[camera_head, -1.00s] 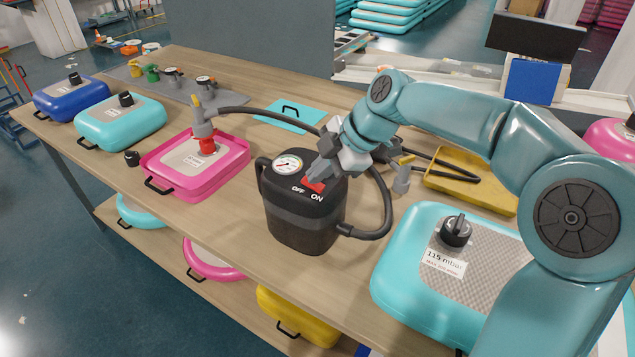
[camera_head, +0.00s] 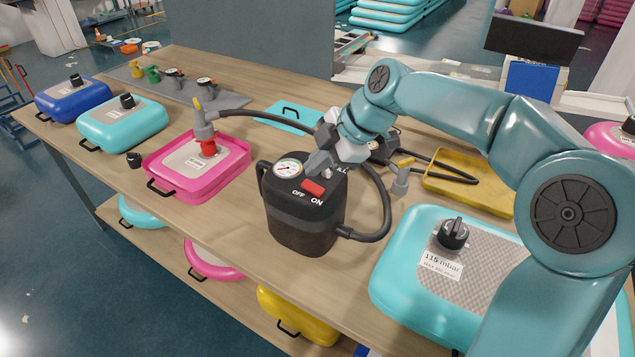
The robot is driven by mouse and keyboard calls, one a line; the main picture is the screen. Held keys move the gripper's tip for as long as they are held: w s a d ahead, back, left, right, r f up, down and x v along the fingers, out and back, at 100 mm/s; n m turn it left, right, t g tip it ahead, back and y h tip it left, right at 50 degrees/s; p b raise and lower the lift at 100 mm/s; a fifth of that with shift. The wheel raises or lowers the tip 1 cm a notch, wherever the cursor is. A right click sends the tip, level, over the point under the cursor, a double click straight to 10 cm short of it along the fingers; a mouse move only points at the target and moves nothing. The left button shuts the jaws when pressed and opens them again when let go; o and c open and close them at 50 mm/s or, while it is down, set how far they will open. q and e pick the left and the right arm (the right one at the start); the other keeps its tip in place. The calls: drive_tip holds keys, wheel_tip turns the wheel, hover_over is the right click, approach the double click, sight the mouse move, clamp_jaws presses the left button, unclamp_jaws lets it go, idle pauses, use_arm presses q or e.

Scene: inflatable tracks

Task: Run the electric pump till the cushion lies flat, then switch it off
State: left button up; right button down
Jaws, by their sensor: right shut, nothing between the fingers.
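The black electric pump (camera_head: 305,228) stands upright on the bench, with a round gauge (camera_head: 287,168) and a red switch (camera_head: 313,187) between OFF and ON labels on top. I cannot tell which way the switch is tipped. A dark hose (camera_head: 265,112) runs to a grey valve fitting (camera_head: 204,122) with a red end, set on the pink cushion (camera_head: 226,178). That cushion has a grey patch and looks lower in its middle than at its edges. My right gripper (camera_head: 310,166) is shut and empty, just behind and above the switch, apart from it. My left gripper is out of view.
A plump turquoise cushion (camera_head: 407,255) marked 115 mbar lies at the right front. A yellow tray (camera_head: 497,200) lies behind it. Turquoise (camera_head: 150,122) and blue (camera_head: 90,98) cushions lie at the left. A loose black cap (camera_head: 134,159) sits near the front edge.

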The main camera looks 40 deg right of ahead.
sight(314, 186)
drive_tip(key=shift+w+a+r+p, duration=0.15)
drive_tip(key=shift+r+p, duration=0.45)
drive_tip(key=shift+r, duration=0.35)
drive_tip(key=shift+w+r+p, duration=0.15)
drive_tip(key=shift+r+p, duration=0.4)
drive_tip(key=shift+r, duration=0.35)
